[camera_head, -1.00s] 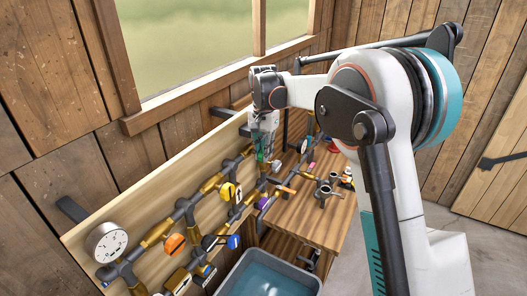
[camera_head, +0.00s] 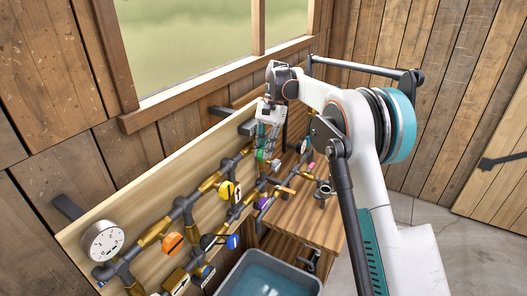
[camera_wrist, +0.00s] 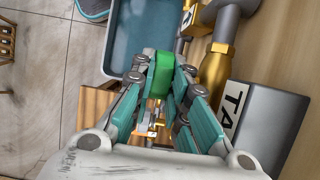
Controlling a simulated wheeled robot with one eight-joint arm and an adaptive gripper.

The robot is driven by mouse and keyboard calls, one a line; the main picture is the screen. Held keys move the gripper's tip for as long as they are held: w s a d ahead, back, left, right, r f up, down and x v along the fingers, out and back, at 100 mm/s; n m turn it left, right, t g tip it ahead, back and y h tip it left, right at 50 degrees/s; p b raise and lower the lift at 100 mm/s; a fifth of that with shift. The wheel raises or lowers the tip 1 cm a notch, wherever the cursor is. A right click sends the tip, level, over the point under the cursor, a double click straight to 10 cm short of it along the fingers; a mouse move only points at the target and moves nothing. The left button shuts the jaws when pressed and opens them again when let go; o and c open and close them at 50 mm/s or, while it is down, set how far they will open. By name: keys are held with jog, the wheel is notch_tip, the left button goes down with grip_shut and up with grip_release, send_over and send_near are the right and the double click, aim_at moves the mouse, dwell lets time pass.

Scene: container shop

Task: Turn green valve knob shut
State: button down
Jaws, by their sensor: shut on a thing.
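The green valve knob (camera_wrist: 160,72) shows in the wrist view between the tips of my gripper (camera_wrist: 158,80). The fingers press on its two sides.
A yellow knob (camera_head: 226,191), an orange knob (camera_head: 172,243) and a blue knob (camera_head: 232,241) sit on the pipes nearby. A white gauge (camera_head: 103,241) is at left. A grey water tub (camera_head: 268,275) stands below, beside a wooden bench (camera_head: 300,215).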

jog(key=shift+w+g+y, duration=0.1)
jog(key=shift+g+y, duration=0.2)
jog(key=shift+g, duration=0.2)
jog(key=c, duration=1.6)
grip_release()
jog(key=shift+o, duration=0.2)
jog(key=v, duration=0.7)
jog(key=shift+w+d, duration=0.15)
jog(key=shift+w, duration=0.05)
jog(key=shift+r, duration=0.15)
